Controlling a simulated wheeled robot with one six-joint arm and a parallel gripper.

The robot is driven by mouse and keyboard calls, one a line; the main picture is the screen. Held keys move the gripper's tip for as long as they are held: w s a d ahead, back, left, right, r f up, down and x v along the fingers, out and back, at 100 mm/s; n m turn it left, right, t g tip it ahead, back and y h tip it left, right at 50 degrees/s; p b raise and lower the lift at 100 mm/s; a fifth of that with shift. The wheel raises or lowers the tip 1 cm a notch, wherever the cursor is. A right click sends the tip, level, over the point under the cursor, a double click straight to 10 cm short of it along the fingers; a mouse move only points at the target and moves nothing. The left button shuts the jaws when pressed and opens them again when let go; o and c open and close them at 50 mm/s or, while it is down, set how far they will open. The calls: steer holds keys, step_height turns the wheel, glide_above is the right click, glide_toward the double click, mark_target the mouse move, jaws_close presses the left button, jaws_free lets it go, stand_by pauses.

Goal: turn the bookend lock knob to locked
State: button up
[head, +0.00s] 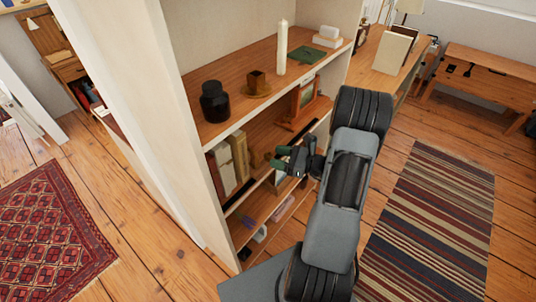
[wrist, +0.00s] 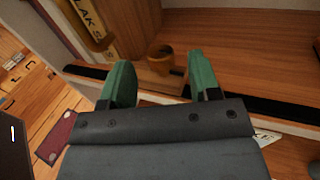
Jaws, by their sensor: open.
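A brown, round knob-like piece (wrist: 160,58) sits on a wooden base on the shelf in the wrist view. It appears to be the bookend lock knob, but I cannot read its setting. In the head view a small brown shape beside the books (head: 258,158) seems to be the same piece, partly unclear. My gripper (head: 281,158) is at the front of the middle shelf, to the right of that shape. In the wrist view my gripper (wrist: 161,76) is open, its green fingers apart on either side of the knob's image. The knob lies beyond the fingertips, and no contact shows.
Upright books (head: 237,153) stand left of the knob; a tan one (wrist: 97,25) shows lettering. The upper shelf (head: 232,82) holds a black jar (head: 214,101), a candle (head: 282,47) and a small pot. Shelf space right of the knob is bare.

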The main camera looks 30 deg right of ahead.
mark_target(268, 154)
steer(key=shift+x, duration=1.9)
steer(key=shift+c, duration=0.4)
steer(key=c, duration=0.9)
steer(key=shift+o, duration=0.2)
steer(key=shift+m+t+h, duration=0.3)
steer(key=shift+h, duration=0.1)
steer(key=m+t+h, duration=0.2)
steer(key=h, duration=0.1)
steer(key=m+t+h, duration=0.2)
steer(key=m+h, duration=0.1)
steer(key=shift+a+f+h+b, duration=0.1)
steer(key=shift+a+h+b, duration=0.05)
steer(key=shift+h+b, duration=0.2)
steer(key=shift+m+t+h, duration=0.4)
steer(key=shift+m+h, duration=1.3)
steer(key=shift+h, duration=1.25)
